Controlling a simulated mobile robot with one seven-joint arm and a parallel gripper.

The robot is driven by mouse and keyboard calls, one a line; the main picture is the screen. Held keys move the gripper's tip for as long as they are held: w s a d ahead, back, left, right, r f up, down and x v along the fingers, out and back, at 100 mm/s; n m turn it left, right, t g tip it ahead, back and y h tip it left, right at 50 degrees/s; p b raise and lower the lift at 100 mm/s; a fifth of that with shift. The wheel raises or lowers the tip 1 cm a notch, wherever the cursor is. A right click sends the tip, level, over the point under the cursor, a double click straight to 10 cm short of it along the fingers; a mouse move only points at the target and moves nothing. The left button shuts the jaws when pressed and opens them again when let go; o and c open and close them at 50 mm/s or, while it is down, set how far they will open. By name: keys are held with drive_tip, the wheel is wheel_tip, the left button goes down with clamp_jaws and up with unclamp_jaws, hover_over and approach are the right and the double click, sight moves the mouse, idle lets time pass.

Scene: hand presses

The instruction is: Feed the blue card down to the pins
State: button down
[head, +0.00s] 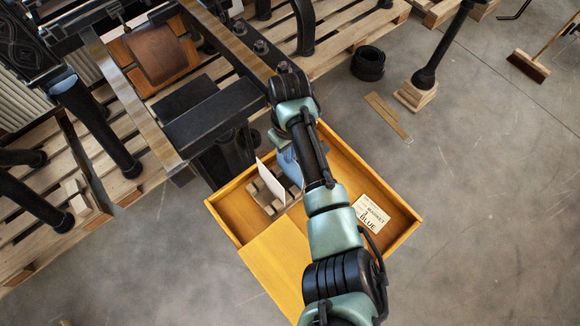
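A blue card (291,166) stands beside my forearm, partly hidden by it. It is in or just above a small wooden rack (262,199) in a yellow wooden tray (226,217). A white card (270,182) stands tilted in the rack, left of the blue one. My gripper (281,141) points down at the rack's far side, above the blue card. My arm hides its fingertips, so I cannot tell whether it grips the card. The pins are not distinguishable. A printed card (371,214) reading "MARKET" and "BLUE" lies flat in the tray's right part.
A black hand press bed (213,117) stands just beyond the tray at upper left, with metal rails (133,105) and pallets (335,35) around it. A black roll (368,63) and wooden strips (387,115) lie on the floor. Floor at right is mostly clear.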

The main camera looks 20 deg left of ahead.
drive_tip(key=shift+r+p, duration=3.7)
drive_tip(key=shift+r, duration=0.3)
drive_tip(key=shift+f, duration=0.1)
drive_tip(key=shift+s+f, duration=0.1)
